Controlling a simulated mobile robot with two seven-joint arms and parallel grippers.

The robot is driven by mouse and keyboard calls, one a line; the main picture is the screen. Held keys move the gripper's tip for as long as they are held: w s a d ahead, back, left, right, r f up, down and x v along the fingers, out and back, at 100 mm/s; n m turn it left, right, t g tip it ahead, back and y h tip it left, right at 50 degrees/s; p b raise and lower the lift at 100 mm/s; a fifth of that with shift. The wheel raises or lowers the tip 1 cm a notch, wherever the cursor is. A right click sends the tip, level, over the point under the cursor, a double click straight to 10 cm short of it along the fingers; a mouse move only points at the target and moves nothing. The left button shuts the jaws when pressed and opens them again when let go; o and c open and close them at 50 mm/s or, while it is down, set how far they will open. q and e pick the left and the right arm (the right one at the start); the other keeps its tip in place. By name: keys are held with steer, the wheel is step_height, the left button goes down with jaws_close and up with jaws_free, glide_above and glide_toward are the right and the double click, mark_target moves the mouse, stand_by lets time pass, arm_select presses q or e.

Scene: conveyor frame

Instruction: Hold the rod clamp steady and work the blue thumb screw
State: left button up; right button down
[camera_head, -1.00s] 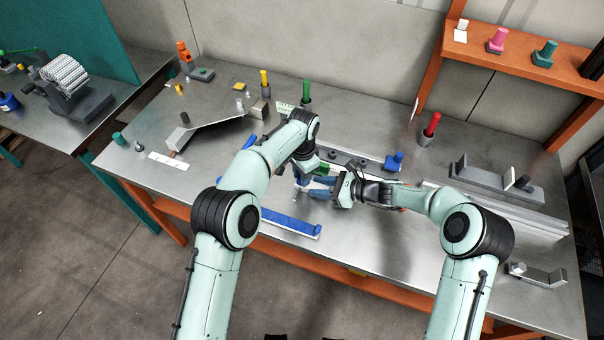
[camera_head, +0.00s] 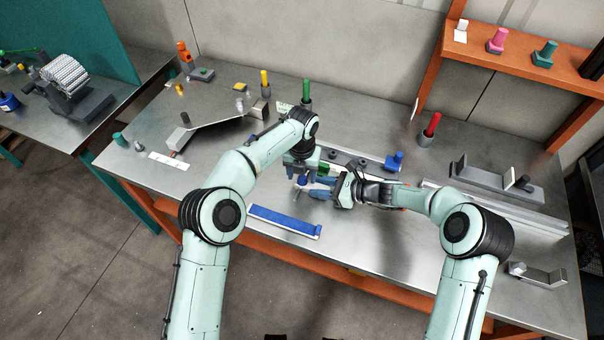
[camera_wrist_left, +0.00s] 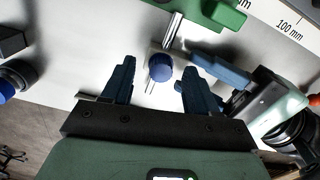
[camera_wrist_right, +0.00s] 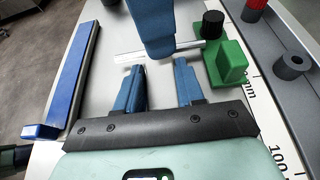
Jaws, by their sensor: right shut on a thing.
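A thin silver rod (camera_wrist_left: 174,28) runs from the clamp toward a green block (camera_wrist_left: 215,12). My left gripper (camera_wrist_left: 160,75) is open, its blue fingers apart on either side of the screw without touching it. My right gripper (camera_wrist_right: 160,75) is shut on the rod clamp; one of its fingers shows beside the clamp in the left wrist view. In the right wrist view a left finger (camera_wrist_right: 152,22) covers much of the clamp, and the rod (camera_wrist_right: 150,52) crosses ahead.
A blue bar (camera_head: 285,221) lies near the table's front edge. A grey rail (camera_head: 350,160) with a blue-topped part (camera_head: 394,161) lies behind the grippers. A red-topped post (camera_head: 430,128) and a green-topped post (camera_head: 306,92) stand farther back.

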arm_select(q)
steer(key=shift+s+f, duration=0.1)
arm_select(e)
steer(key=shift+d+f, duration=0.1)
steer(key=shift+f, duration=0.05)
arm_select(q)
steer(key=shift+r, duration=4)
arm_select(e)
steer(key=c, duration=0.6)
jaws_free()
steer(key=shift+r, duration=0.2)
